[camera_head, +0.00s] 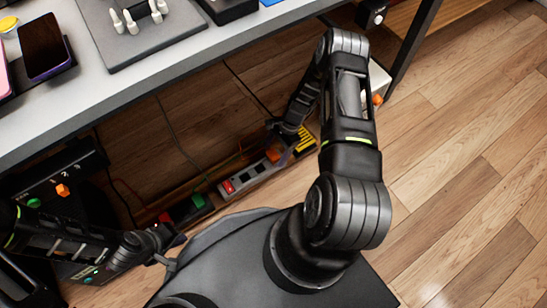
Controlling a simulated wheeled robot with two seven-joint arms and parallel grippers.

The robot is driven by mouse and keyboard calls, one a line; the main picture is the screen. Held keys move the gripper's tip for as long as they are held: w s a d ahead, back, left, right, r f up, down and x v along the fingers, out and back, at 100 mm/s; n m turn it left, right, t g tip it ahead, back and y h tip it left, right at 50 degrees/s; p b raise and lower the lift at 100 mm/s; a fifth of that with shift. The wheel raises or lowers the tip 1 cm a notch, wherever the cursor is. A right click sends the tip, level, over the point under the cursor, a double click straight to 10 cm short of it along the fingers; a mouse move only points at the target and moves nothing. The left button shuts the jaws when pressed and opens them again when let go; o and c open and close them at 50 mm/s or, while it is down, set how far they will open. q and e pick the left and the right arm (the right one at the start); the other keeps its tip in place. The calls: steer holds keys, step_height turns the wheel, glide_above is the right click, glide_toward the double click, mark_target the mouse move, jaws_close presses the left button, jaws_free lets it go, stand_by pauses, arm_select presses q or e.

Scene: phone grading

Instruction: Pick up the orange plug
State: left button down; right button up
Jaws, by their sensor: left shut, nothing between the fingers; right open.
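An orange plug (272,155) sits at the far end of a white power strip (255,171) on the floor below the table. My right gripper (287,147) reaches down beside this plug. It is open, its fingers are small and dark, and I cannot tell whether they touch the plug. Another orange piece (62,190) is on a black box at the left, and one more (377,99) is by the table leg at the right. My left gripper (176,238) is shut and empty, low at the left near a black block with red and green parts.
A green plug (198,200) and a red switch (228,187) lie left of the orange plug. Thin cables hang behind. The grey table (150,75) overhangs the area and bears phones. A yellow striped piece (305,139) is close to my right gripper. Wooden floor (470,150) is clear at right.

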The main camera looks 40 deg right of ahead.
steer(key=shift+a+f, duration=0.1)
steer(key=shift+f, duration=0.15)
stand_by(0.4)
jaws_close()
stand_by(0.6)
